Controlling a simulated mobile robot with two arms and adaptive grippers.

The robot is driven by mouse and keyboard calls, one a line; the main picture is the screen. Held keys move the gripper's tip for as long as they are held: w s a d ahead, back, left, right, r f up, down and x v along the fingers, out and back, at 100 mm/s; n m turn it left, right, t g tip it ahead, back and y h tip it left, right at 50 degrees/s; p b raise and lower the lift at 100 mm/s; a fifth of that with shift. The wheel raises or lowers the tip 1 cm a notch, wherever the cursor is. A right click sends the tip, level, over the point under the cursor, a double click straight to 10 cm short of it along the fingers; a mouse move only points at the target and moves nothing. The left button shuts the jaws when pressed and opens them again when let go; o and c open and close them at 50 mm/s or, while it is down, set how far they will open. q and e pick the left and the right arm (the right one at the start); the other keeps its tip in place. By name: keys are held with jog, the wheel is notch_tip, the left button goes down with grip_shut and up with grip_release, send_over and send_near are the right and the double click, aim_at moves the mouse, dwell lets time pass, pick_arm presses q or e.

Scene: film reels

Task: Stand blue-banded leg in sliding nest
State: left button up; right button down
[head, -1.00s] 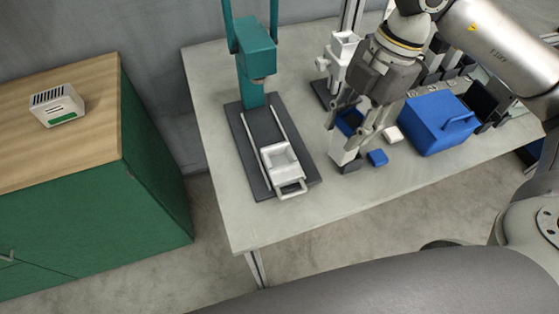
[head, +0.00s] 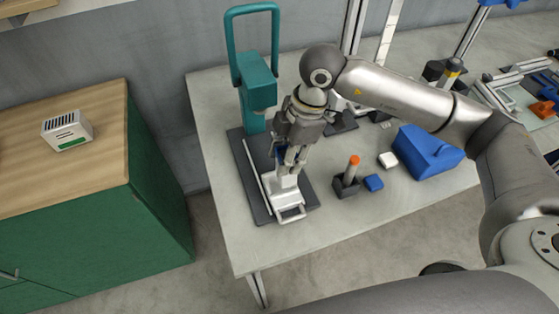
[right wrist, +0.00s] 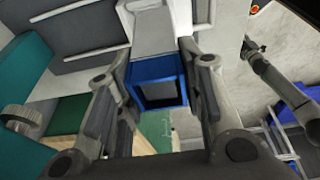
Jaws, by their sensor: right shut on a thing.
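The white leg with the blue band (head: 287,181) is upright between the fingers of my right gripper (head: 291,163), which is shut on it. In the right wrist view the leg's blue band (right wrist: 157,88) shows as an open square end between the two fingers, with the white body beyond. The white sliding nest (head: 290,214), with its front handle, lies on the dark base of the teal press. The leg's lower end is over or in the nest; I cannot tell whether it is seated. My left gripper is not in view.
The teal press (head: 254,75) stands behind the gripper. To the right are a dark block with an orange-topped post (head: 349,175), a small blue block (head: 374,182), a white block (head: 388,160) and a large blue bin (head: 425,150). The table front (head: 345,220) is clear.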

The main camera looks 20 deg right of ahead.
jog(key=shift+w+a+f, duration=0.35)
jog(key=shift+w+f, duration=0.05)
jog(key=shift+f, duration=0.15)
jog(key=p+x, duration=0.2)
jog(key=x, duration=0.1)
jog(key=shift+w+d+f, duration=0.1)
jog(key=shift+w, duration=0.1)
jog(key=shift+f, duration=0.45)
jog(key=shift+f, duration=0.15)
jog(key=c, duration=1)
grip_release()
jog(key=shift+o, duration=0.2)
